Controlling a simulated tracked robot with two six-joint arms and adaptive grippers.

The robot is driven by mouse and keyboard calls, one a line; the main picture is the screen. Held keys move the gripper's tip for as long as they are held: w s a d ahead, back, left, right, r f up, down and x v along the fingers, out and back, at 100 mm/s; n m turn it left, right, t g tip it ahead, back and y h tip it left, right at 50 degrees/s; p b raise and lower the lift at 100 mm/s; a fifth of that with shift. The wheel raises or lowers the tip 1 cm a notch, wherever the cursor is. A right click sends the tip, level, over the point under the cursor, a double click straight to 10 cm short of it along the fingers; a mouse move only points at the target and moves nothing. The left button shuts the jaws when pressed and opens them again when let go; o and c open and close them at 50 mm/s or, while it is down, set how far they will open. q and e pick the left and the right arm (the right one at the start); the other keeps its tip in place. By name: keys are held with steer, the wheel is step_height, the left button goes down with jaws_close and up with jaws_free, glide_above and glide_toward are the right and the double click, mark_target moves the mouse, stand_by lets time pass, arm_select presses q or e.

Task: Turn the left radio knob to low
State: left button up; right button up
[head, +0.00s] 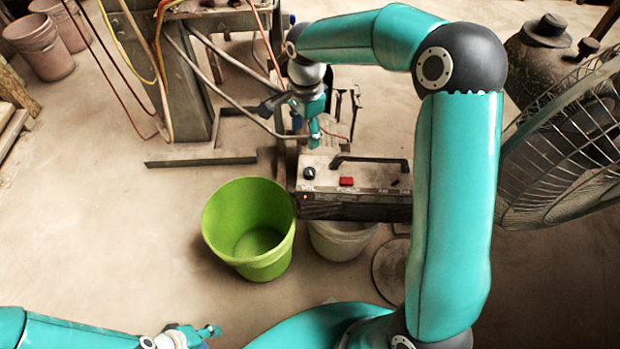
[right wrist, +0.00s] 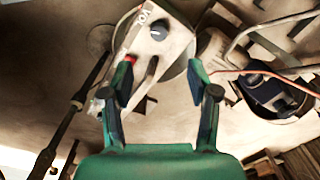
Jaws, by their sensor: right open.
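The radio (head: 330,188) is a worn grey box with a dark handle, seen at the middle of the head view. Its left knob (head: 309,173) is dark and round, near the radio's left end. In the right wrist view the knob (right wrist: 161,28) sits beside the letters VOL; its exact pointing is too small to read. My right gripper (head: 314,137) is above the left end of the radio. Its fingers (right wrist: 160,72) are spread and empty in the right wrist view, with the knob beyond the fingertips. My left gripper (head: 208,332) is low in the head view, far from the radio.
A red switch (head: 347,181) and another knob (head: 392,172) are on the radio's same face. A green bucket (head: 222,215) stands left of the radio, and a pale bucket (head: 340,243) below it. A large fan (head: 570,145) stands at right. The floor at left is open.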

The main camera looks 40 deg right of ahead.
steer(key=m+b, duration=0.1)
steer(key=b, duration=1.2)
glide_toward(310, 171)
step_height(310, 171, down, 9)
steer(key=shift+a+f, duration=0.15)
steer(key=shift+a, duration=0.05)
steer(key=shift+c, duration=0.2)
steer(key=c, duration=1.1)
steer(key=shift+d, duration=0.15)
jaws_close()
